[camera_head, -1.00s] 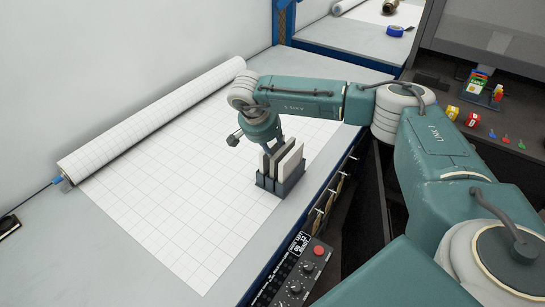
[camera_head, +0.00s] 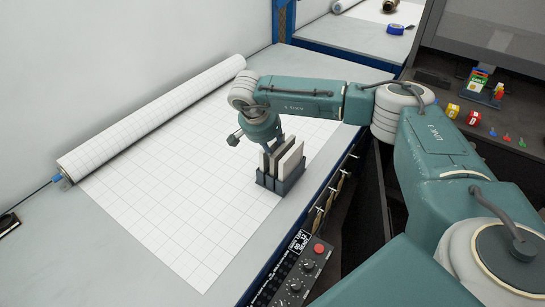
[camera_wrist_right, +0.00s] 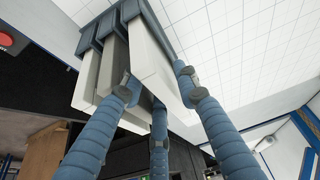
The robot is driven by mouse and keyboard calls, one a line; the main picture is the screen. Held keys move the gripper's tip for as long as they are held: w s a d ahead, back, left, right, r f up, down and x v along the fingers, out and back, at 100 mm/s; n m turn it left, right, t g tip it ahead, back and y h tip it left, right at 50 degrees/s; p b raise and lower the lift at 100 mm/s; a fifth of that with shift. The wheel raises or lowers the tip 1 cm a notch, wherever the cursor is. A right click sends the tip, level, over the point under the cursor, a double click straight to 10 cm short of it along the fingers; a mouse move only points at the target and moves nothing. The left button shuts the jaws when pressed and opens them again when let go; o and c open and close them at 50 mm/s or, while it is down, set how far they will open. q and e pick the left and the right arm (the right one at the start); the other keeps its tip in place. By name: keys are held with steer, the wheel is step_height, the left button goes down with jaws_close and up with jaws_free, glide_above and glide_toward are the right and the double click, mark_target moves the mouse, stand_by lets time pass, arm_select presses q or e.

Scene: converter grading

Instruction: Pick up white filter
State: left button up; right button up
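A dark blue rack (camera_head: 283,187) holds several upright slabs on the gridded sheet. The white filter (camera_head: 292,160) is the broad pale slab at its right; it also shows in the right wrist view (camera_wrist_right: 155,60). A grey slab (camera_wrist_right: 112,68) stands beside it. My right gripper (camera_head: 272,143) is down at the rack's top, its fingers partly hidden by the slabs. In the wrist view its blue fingers (camera_wrist_right: 158,78) reach around the white filter, one on the right side, others on the left and below. They look spread; firm contact cannot be made out. My left gripper is out of view.
A long gridded roll (camera_head: 150,118) lies along the wall at the left. A control box (camera_head: 300,278) with a red button is at the table's front edge. Small coloured items (camera_head: 474,118) sit on a dark bench at the right. The sheet left of the rack is clear.

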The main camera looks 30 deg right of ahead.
jaws_close()
steer(key=shift+r, duration=0.1)
